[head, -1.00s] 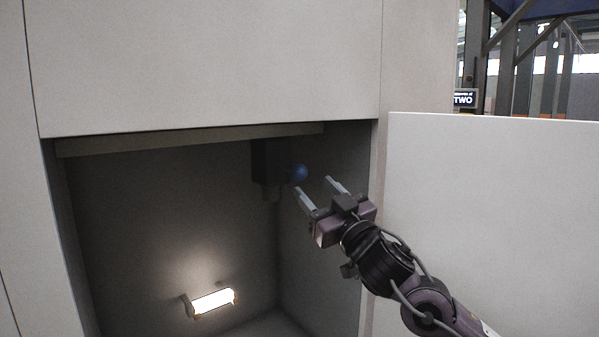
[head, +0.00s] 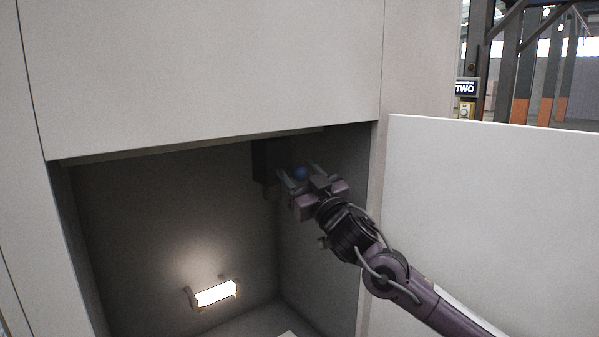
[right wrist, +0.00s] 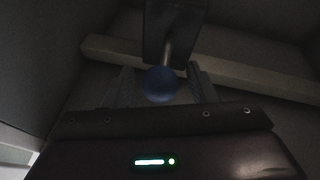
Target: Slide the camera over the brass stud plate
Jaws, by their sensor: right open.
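A dark box-shaped unit (head: 264,160), which looks like the camera, hangs high inside the cabinet with a short stub below it. A blue ball knob (head: 301,173) stands out from it. In the right wrist view the knob (right wrist: 159,84) sits on a thin metal rod leading to the dark housing (right wrist: 172,25). My right gripper (head: 300,176) is open, with its fingers on either side of the knob; whether they touch it I cannot tell. I see no brass stud plate. My left gripper is not in view.
A lit lamp (head: 217,293) is on the cabinet's back wall, low down. A pale beam (head: 190,147) crosses the opening's top. A white panel (head: 490,210) stands to the right. A small pale edge (head: 288,334) shows on the cabinet floor.

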